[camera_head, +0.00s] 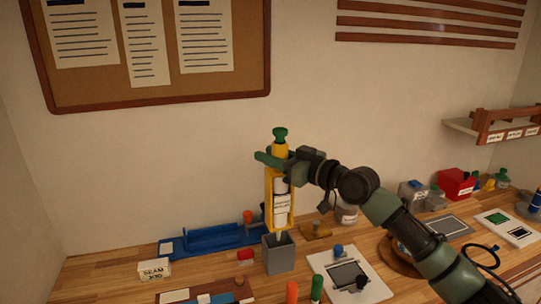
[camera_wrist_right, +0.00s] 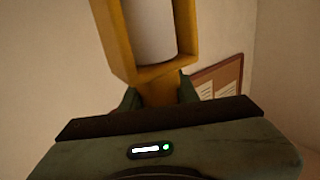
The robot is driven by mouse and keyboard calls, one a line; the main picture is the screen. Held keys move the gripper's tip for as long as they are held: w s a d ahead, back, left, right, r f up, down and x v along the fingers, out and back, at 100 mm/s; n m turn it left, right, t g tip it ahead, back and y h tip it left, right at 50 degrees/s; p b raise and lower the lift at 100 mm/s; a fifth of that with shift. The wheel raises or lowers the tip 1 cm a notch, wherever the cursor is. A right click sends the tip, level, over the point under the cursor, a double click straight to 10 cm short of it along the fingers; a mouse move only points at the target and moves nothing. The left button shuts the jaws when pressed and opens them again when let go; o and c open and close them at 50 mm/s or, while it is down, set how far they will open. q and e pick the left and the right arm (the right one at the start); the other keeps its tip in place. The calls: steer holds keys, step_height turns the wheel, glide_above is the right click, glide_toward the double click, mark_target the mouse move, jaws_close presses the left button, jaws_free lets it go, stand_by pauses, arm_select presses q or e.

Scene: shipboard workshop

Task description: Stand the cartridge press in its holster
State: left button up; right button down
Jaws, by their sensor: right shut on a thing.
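The cartridge press (camera_head: 268,203) has a yellow frame, a green knob on top and a white labelled cartridge. It is upright, with its narrow tip at the mouth of the grey square holster (camera_head: 279,256) on the bench. I cannot tell how far the tip is inside. My right gripper (camera_head: 271,158) is shut on the press near its top, below the knob. The right wrist view shows the yellow frame of the press (camera_wrist_right: 190,30) and the white cartridge close up, with the fingers partly hidden. My left gripper is in neither view.
A blue tray (camera_head: 205,242) lies behind and left of the holster, and a white labelled block (camera_head: 154,269) is at left. A white board (camera_head: 375,289) lies to the right. Orange and green markers stand in front. A red box (camera_head: 457,183) is farther right.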

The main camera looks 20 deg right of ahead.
mark_target(289, 195)
steer(key=shift+f+b, duration=4)
steer(key=shift+f, duration=0.45)
steer(key=c, duration=1)
jaws_free()
steer(key=shift+o, duration=0.2)
steer(key=shift+f, duration=0.15)
steer(key=b+v, duration=0.2)
steer(key=v, duration=0.4)
steer(key=shift+s+d, duration=0.25)
steer(key=shift+s, duration=0.05)
steer(key=shift+s+d+r, duration=0.2)
steer(key=shift+s+d, duration=0.05)
steer(key=shift+s, duration=0.25)
